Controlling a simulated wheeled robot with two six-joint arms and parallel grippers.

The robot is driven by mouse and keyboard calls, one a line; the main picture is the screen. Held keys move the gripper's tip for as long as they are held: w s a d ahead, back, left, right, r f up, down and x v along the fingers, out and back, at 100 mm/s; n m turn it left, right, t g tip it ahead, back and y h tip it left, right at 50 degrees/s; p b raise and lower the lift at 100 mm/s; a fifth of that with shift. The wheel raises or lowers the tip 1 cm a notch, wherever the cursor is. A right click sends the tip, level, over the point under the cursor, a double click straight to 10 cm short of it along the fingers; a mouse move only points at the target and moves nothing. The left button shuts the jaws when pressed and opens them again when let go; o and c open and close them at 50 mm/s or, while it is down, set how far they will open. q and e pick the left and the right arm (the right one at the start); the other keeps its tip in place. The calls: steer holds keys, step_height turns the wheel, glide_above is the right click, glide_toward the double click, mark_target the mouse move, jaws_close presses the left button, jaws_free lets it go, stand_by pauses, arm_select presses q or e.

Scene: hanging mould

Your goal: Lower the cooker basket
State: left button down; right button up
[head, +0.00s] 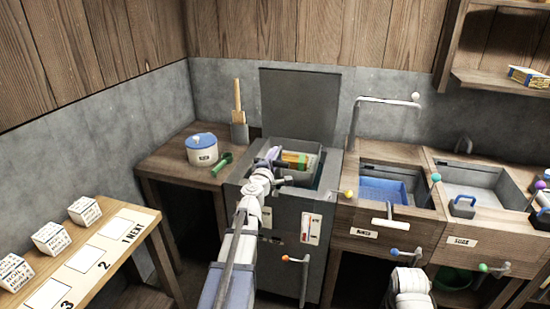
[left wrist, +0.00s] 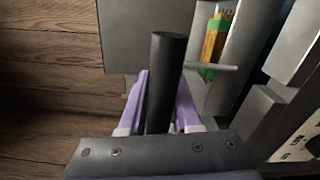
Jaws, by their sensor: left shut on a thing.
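The cooker (head: 285,235) stands at the centre of the head view, a grey metal box with its opening on top. The grey cooker basket (head: 312,150) is at that opening and holds a yellow-orange bundle with a green band (head: 293,160). The bundle also shows in the left wrist view (left wrist: 213,45). How deep the basket sits is hard to tell. My left gripper (head: 275,172) is over the cooker's front left part. In the left wrist view its lavender fingers (left wrist: 165,90) are shut around a dark round handle (left wrist: 168,60) beside the basket.
A grey panel (head: 300,103) stands upright behind the cooker. A blue-lidded pot (head: 202,150) and a green-handled tool (head: 222,163) are on the left counter. A sink (head: 383,190) with a tap (head: 385,100) is at the right. Coloured knobs stick out in front.

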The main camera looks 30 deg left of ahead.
stand_by(0.6)
arm_select(q)
step_height(320, 180, down, 13)
steer(key=b, duration=1.3)
steer(key=c, duration=0.7)
jaws_free()
steer(key=shift+c, duration=0.2)
steer(key=shift+r, duration=0.15)
